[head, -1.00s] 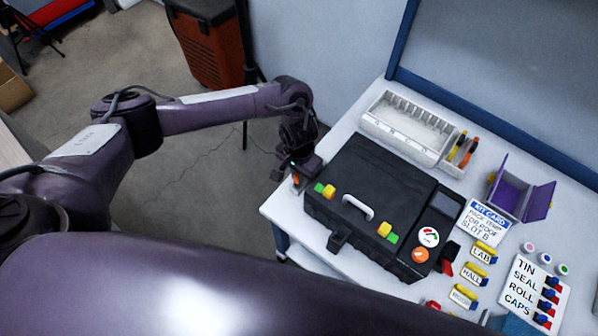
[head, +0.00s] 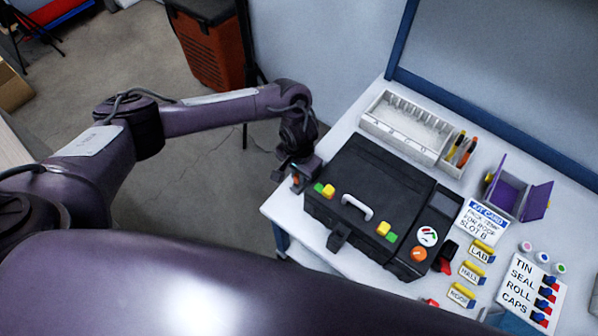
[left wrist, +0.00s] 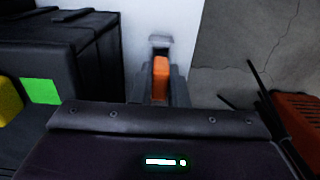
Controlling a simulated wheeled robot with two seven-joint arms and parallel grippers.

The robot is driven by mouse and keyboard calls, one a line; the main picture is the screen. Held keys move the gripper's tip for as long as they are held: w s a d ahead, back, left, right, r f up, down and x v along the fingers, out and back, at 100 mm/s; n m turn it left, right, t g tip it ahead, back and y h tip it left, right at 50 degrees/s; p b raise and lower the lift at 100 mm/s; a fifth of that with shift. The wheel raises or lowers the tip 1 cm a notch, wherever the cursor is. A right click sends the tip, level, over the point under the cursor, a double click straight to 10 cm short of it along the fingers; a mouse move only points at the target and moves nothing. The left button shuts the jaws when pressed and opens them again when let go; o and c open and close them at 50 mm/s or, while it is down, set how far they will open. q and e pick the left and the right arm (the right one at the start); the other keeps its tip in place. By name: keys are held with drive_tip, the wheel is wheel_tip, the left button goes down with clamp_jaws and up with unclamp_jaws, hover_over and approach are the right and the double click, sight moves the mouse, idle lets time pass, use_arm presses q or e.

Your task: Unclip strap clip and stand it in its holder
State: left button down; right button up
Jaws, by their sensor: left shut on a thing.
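My left gripper (head: 297,178) is at the near-left edge of the table, beside the left corner of the black case. It is shut on an orange piece, which looks like the strap clip (left wrist: 160,78). In the left wrist view the piece stands between the fingers, with a small grey part (left wrist: 160,41) just beyond it. I cannot tell whether the clip is still attached to that part. I cannot make out with certainty which thing is the clip's holder. My right gripper does not show.
The black case (head: 345,178) with a white handle fills the table's front left. A purple open box (head: 510,192), a kit card (head: 482,220) and labelled blocks lie to the right.

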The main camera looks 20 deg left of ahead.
use_arm(q)
drive_tip(key=shift+f+p, duration=0.5)
drive_tip(key=shift+p, duration=0.15)
idle(1.4)
drive_tip(key=c, duration=1.1)
unclamp_jaws()
